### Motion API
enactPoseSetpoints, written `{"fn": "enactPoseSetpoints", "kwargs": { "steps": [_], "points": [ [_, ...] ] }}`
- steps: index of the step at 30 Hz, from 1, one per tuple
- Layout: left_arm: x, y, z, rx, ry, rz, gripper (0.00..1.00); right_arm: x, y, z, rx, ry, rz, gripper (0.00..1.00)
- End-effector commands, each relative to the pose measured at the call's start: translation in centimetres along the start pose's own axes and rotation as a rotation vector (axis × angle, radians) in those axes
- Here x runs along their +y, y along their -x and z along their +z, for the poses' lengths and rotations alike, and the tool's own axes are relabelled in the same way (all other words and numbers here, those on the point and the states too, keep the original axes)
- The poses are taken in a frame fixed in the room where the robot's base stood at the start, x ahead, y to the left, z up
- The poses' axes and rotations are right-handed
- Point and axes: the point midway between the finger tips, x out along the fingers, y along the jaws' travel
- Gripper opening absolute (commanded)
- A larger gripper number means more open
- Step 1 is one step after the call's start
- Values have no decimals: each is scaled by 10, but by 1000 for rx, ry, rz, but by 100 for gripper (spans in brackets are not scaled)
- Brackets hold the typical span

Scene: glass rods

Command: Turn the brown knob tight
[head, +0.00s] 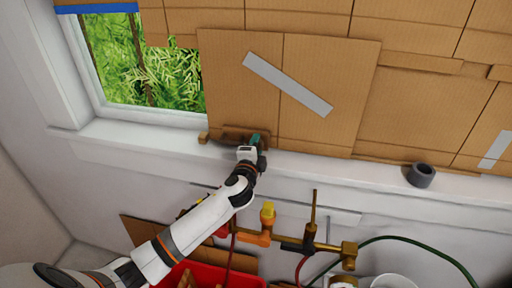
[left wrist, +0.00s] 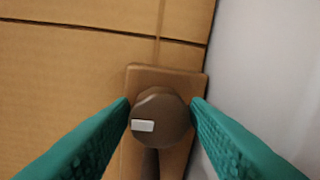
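The brown knob (left wrist: 168,105) is round with a small white mark on its lower left. It sits on a brown backing plate (left wrist: 185,79), with a dark stem below it. My left gripper (left wrist: 160,108) has teal fingers, one on each side of the knob, tips at its edges. I cannot tell whether they press on it. In the head view my left gripper (head: 255,139) is at the window sill beside a brown fixture (head: 233,134), and the hand hides part of it. My right gripper is not in view.
Cardboard panels (head: 410,113) cover the wall behind the sill (head: 310,170). A dark grey ring (head: 421,175) stands on the sill at right. Below are a brass pipe with valves (head: 330,246), a green hose (head: 420,240) and a red bin (head: 245,281).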

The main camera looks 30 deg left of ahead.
Motion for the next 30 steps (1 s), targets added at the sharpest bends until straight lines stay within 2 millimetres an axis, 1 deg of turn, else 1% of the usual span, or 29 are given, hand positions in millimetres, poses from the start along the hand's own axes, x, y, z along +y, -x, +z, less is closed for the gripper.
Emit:
{"fn": "enactPoseSetpoints", "kwargs": {
  "steps": [7,11,14,21,24,27,30],
  "points": [
    [0,2,0,0,1,0,43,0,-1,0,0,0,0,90],
    [-2,14,0,-1,3,1,43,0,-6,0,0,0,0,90],
    [-4,31,0,-3,2,0,43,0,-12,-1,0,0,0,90],
    [-4,81,0,-2,2,-1,43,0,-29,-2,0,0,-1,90],
    [-4,99,0,-2,2,-1,43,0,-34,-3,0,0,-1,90],
    [-3,111,0,-1,1,-1,43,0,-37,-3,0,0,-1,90],
    [-1,118,0,0,1,0,43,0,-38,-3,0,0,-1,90]
  ]
}}
